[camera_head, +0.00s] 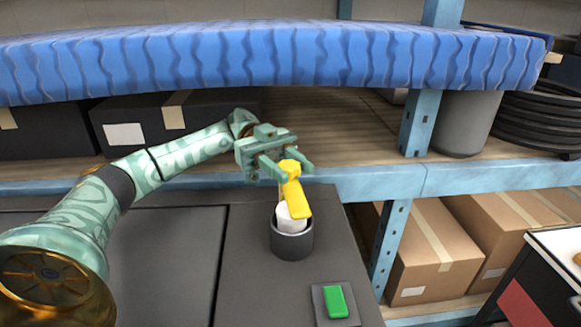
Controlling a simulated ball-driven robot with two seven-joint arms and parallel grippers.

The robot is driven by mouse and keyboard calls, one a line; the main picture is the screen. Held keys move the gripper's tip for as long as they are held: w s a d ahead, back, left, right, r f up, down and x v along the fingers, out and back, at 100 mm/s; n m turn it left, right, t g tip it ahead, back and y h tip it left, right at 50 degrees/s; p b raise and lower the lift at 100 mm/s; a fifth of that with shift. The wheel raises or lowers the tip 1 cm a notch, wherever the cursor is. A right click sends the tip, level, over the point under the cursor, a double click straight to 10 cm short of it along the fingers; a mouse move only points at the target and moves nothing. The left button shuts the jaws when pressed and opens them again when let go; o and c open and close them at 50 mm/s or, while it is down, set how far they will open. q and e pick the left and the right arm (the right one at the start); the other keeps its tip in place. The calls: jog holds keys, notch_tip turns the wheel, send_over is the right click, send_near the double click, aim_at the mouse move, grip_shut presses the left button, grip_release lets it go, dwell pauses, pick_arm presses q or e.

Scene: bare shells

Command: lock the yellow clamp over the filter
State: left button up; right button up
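The yellow clamp (295,197) is a bar that slants over a round dark grey holder (292,244), with a thicker knob at its far upper end. The white filter (289,221) sits inside the holder and shows to the left of and below the clamp, which covers part of it. My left gripper (294,170) is at the clamp's far end, its two green fingers apart on either side of the knob. I see no clear grip on the knob, though the left finger looks very close to it. My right gripper is not in view.
A green block (335,301) on a dark plate lies at the front right of the dark worktop (249,286). Behind stands a blue-framed shelf (470,177) with a grey bin (465,122) and dark boxes. Cardboard boxes (432,250) fill the lower shelf at right.

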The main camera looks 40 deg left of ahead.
pick_arm(q)
jog(key=o, duration=0.4)
jog(key=shift+f, duration=0.1)
jog(key=shift+r, duration=0.25)
notch_tip(320, 180, up, 3)
jog(key=shift+p, duration=0.55)
jog(key=s+d+r+p, duration=0.2)
jog(key=s+r, duration=0.1)
jog(key=s+d+r+p, duration=0.2)
jog(key=s+d+r, duration=0.1)
jog(key=s, duration=0.1)
jog(key=s+d+r+p, duration=0.3)
jog(key=s, duration=0.1)
jog(key=shift+s+d+r, duration=0.15)
jog(key=shift+d+r, duration=0.1)
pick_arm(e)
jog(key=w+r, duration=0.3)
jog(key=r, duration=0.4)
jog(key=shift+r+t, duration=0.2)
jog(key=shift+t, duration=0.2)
pick_arm(q)
jog(key=shift+c, duration=0.5)
